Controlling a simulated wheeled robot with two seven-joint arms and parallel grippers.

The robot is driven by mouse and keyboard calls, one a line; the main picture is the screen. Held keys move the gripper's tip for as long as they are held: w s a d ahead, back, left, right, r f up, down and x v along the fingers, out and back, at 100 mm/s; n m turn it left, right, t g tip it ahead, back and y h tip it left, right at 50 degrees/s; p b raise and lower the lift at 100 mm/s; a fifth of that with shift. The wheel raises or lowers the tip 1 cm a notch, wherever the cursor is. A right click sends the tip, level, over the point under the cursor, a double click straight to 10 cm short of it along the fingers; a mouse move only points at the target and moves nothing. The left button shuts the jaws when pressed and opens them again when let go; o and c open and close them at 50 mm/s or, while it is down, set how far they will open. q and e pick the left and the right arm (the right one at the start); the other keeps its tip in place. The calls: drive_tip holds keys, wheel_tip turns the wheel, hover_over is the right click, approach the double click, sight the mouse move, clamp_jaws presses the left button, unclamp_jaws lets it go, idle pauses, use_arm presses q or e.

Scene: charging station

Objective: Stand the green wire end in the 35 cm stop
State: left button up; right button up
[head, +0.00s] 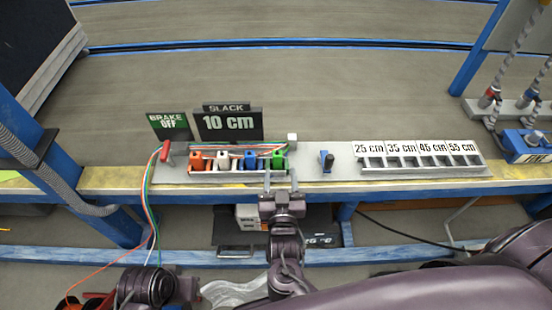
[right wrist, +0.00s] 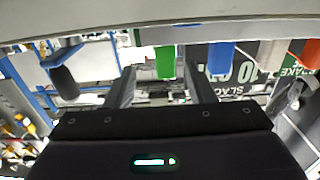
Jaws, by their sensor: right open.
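The green wire end (head: 280,160) stands at the right end of the rack on the bench. My right gripper (head: 281,178) is open just in front of it. In the right wrist view the green wire end (right wrist: 165,62) shows between the two spread fingers (right wrist: 162,85), with space on both sides; I cannot tell how far the fingers reach around it. The 35 cm stop is a slot under its label (head: 402,148), in the grey stop block (head: 425,172) to the right; no wire end shows in it.
Orange (head: 196,160), white (head: 222,159) and blue (head: 250,159) wire ends stand left of the green one. A slack sign (head: 230,123) reading 10 cm stands behind. A blue-black lever (head: 326,161) sits between rack and stop block. A red brake handle (head: 165,151) is at left.

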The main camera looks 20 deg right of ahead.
sight(277, 151)
drive_tip(key=x, duration=0.5)
drive_tip(key=r+b+x, duration=0.1)
drive_tip(key=x, duration=0.2)
drive_tip(key=shift+a, duration=0.35)
drive_tip(key=c, duration=1.1)
drive_tip(key=shift+o, duration=0.2)
drive_tip(key=shift+r, duration=0.1)
